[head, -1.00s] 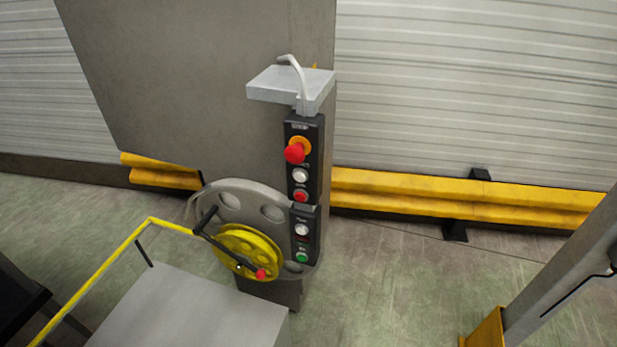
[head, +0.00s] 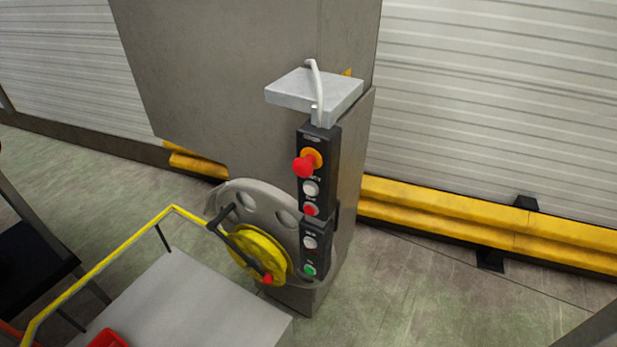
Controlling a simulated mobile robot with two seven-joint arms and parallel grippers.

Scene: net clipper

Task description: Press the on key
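A black control panel (head: 328,185) is mounted upright on the edge of a grey machine housing, in the middle of the head view. From top to bottom it carries a red mushroom button (head: 303,167) on an orange base, a white button (head: 311,188), a red button (head: 311,209), another white button (head: 310,243) and a green button (head: 310,270) at the bottom. The labels beside the buttons are too small to read, so I cannot tell which is marked on. Neither of my grippers is in view.
A yellow hand wheel (head: 256,250) with a black crank sits left of the lower panel. A grey box top (head: 190,300) with a yellow rail (head: 100,265) lies in front. A grey shelf (head: 318,92) tops the panel. Floor (head: 420,300) to the right is clear.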

